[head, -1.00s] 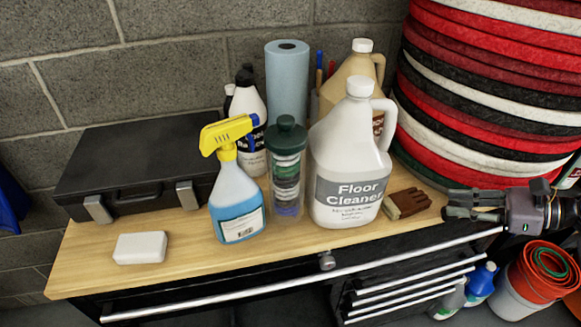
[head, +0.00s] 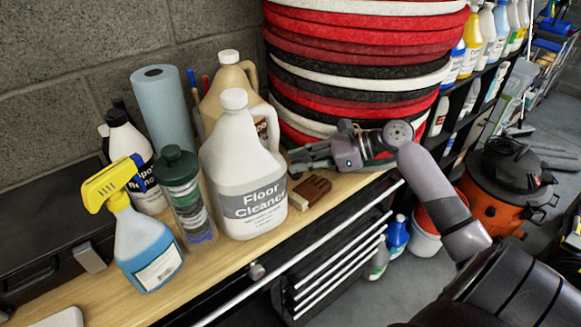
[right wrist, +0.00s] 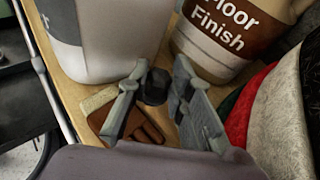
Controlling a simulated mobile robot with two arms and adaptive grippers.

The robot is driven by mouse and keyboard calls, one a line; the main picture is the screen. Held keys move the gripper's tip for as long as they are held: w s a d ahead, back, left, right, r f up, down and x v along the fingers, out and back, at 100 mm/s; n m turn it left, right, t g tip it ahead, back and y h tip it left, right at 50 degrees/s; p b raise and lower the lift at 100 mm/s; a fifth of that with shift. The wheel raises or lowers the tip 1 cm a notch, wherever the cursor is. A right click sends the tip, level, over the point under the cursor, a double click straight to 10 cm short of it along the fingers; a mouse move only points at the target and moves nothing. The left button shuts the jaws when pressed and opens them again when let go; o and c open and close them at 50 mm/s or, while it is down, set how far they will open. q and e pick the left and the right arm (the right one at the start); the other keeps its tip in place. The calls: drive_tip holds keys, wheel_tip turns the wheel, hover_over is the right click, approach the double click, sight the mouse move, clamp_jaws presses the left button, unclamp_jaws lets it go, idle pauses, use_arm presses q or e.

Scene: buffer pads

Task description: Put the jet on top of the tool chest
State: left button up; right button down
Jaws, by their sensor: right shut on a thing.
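The tool chest has a light wooden top (head: 232,262) and dark drawers with silver handles (head: 335,262). My right gripper (head: 308,156) is over the right end of the top, close to the white floor cleaner jug. In the right wrist view its two fingers (right wrist: 160,98) are around a small, dark, rounded thing (right wrist: 155,86), which I take to be the jet. Most of the jet is hidden by the fingers in the head view. I cannot tell whether it touches the wood. My left gripper is not in view.
The floor cleaner jug (head: 245,185), a brown hand-sized item (head: 310,191), a tan floor finish jug (head: 228,85), a green-lidded jar (head: 185,200) and a spray bottle (head: 146,245) crowd the top. Stacked red, black and white pads (head: 355,65) rise behind the gripper.

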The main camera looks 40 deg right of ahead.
drive_tip(key=shift+w+a, duration=0.8)
drive_tip(key=shift+a, duration=0.05)
drive_tip(key=shift+a+f, duration=0.1)
drive_tip(key=shift+f, duration=0.1)
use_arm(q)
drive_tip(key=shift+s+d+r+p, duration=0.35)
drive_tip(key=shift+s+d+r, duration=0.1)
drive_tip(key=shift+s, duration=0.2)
use_arm(e)
drive_tip(key=shift+f, duration=1.6)
drive_tip(key=c, duration=1.4)
unclamp_jaws()
drive_tip(key=shift+c, duration=0.2)
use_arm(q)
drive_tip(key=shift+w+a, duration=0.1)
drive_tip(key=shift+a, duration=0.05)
